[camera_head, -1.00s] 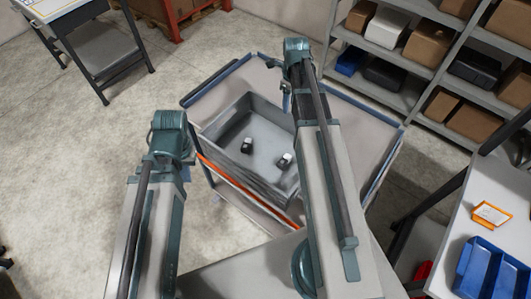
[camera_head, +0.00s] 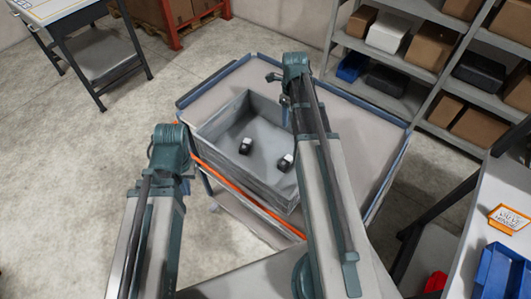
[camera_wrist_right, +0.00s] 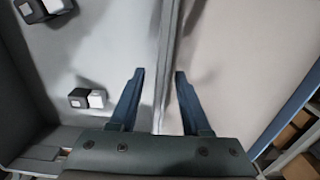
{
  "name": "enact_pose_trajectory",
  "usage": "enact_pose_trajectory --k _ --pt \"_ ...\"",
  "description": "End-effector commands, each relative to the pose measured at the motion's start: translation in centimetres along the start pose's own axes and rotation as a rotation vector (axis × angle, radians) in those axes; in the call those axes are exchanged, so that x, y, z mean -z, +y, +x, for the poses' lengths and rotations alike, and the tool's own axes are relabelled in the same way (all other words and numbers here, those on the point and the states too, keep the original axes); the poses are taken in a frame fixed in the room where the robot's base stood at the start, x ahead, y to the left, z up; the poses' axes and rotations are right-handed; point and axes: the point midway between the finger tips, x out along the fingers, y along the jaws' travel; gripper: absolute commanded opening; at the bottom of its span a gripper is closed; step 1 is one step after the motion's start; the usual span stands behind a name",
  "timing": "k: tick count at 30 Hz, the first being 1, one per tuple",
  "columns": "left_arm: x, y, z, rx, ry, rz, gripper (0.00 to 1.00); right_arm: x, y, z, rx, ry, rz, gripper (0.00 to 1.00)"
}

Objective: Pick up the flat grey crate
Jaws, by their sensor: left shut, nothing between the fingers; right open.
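The grey crate (camera_head: 222,122) is an open box standing on a cart. Two small black-and-white items (camera_head: 245,146) lie on its floor. My right gripper (camera_head: 280,88) is at the crate's far right side, partly hidden by its own arm. In the right wrist view, its open fingers (camera_wrist_right: 159,76) are on either side of the crate's wall (camera_wrist_right: 169,70), with a gap showing on each side. My left gripper (camera_head: 172,152) is left of the crate's near left side, apart from it. It is shut and empty, its fingers mostly hidden behind the wrist.
The cart (camera_head: 355,125) has a raised blue rim and an orange strip (camera_head: 250,199) along its near left edge. Grey shelving (camera_head: 420,70) stands behind right. A white table (camera_head: 465,215) with a blue bin (camera_head: 502,272) is at right. Open floor lies left.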

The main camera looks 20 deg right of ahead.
Motion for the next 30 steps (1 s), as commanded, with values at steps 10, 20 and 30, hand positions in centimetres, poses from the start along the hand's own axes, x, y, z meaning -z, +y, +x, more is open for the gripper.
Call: enact_pose_trajectory --k 10,20,30 --pt "0.00 0.00 0.01 0.000 0.000 0.000 0.00 0.01 -0.01 0.01 0.000 0.000 0.000 0.26" --pt "0.00 0.00 0.02 0.000 0.000 0.000 0.00 0.01 -0.01 0.02 0.000 0.000 0.000 0.00" --pt "0.00 0.00 0.02 0.000 0.000 0.000 0.00 0.01 -0.01 0.02 0.000 0.000 0.000 0.00"
